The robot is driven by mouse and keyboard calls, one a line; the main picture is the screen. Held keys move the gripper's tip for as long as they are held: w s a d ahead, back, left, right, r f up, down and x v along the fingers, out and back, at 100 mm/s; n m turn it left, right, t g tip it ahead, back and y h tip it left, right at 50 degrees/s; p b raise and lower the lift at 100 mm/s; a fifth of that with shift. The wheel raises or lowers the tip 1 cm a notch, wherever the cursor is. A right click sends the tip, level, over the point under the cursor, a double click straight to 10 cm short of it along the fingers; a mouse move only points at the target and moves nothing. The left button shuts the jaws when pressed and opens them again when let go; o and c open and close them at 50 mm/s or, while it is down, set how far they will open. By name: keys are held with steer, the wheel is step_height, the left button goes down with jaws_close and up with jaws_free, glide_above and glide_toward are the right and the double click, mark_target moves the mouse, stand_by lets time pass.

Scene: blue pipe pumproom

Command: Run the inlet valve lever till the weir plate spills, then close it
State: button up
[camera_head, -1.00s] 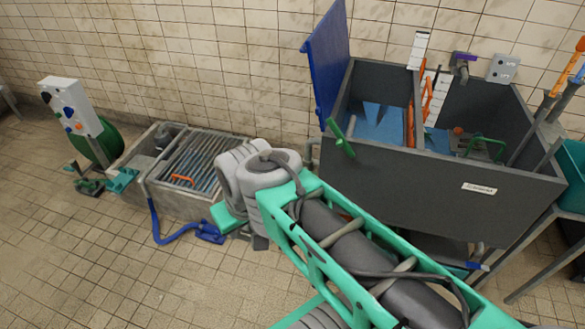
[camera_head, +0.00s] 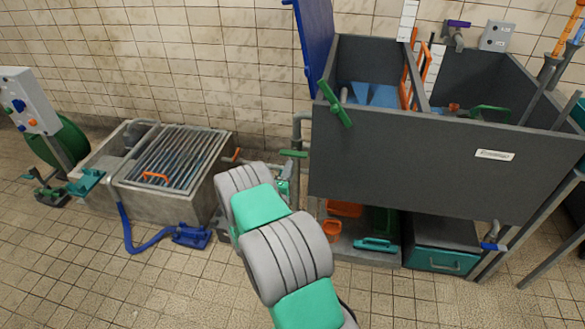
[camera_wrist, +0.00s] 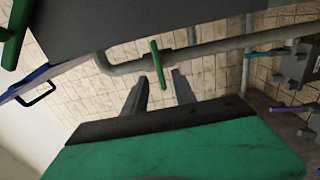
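A green lever (camera_head: 293,153) sits on the grey pipe (camera_head: 301,128) at the tank's left side; I take it for the inlet valve lever, though no label shows. In the wrist view the lever (camera_wrist: 157,64) stands across the pipe, just beyond my gripper (camera_wrist: 160,76). The two dark fingers are apart, with no visible hold on it; contact cannot be told. In the head view my wrist hides the fingers. The grey tank (camera_head: 400,150) has an inner divider (camera_head: 416,75), possibly the weir plate, beside blue sloped surfaces (camera_head: 372,95). No spilling water is discernible.
Another green lever (camera_head: 335,103) is on the tank's front left corner. A blue panel (camera_head: 315,45) stands at its left end. A purple-handled tap (camera_head: 458,24) is on the wall. A grated basin (camera_head: 160,200) with a blue hose (camera_head: 140,245) is left. Open floor lies in front.

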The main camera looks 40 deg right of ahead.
mark_target(293, 156)
steer(key=x, duration=0.7)
steer(key=shift+w+d+r+p, duration=0.1)
steer(key=shift+w+d+p, duration=0.15)
steer(key=shift+w+p, duration=0.05)
jaws_close()
